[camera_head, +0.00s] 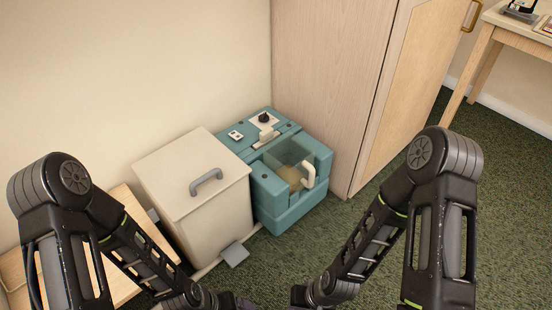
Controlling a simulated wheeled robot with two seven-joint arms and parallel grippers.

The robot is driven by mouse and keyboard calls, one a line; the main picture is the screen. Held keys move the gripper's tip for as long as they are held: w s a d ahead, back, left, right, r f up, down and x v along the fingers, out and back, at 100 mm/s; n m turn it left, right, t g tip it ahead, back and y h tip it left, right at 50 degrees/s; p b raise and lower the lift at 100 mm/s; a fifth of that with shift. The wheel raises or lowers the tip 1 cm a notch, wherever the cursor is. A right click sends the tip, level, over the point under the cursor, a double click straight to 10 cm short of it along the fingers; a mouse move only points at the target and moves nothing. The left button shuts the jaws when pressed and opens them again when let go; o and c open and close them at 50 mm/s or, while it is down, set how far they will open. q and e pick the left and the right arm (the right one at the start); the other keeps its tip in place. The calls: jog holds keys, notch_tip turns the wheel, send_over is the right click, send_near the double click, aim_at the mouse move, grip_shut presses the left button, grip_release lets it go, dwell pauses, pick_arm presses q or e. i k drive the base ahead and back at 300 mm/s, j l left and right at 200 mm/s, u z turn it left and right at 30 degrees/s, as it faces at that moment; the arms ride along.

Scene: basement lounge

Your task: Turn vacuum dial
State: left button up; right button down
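The vacuum (288,213) is a teal, boxy machine on the floor against the wall, between a cream bin and a wooden cabinet. The dial (264,118) is a small black knob on a pale plate on its top, at the back. A white switch plate lies left of the dial, and a pale handle piece in front of it. A white curved handle stands at the open front bay. My arms come in from both sides to the bottom edge, in front of and apart from the vacuum. Their wrists show there, but the gripper fingers are out of view.
The cream lidded bin (192,187) with a grey handle and pedal stands close to the vacuum's left. The tall wooden cabinet (333,75) stands close on its right. A low wooden piece (118,283) is at lower left. Green carpet (393,207) is clear in front and right.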

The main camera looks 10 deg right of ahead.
aim_at(263, 118)
jog(key=i+l, duration=0.2)
jog(key=l, duration=0.15)
jog(key=i+l, duration=0.2)
jog(key=l, duration=0.2)
jog(key=i+l, duration=0.15)
jog(key=l, duration=0.2)
jog(key=i+l, duration=0.2)
jog(key=l, duration=0.15)
jog(key=i+l+z, duration=0.1)
jog(key=l, duration=0.25)
jog(key=i, duration=0.1)
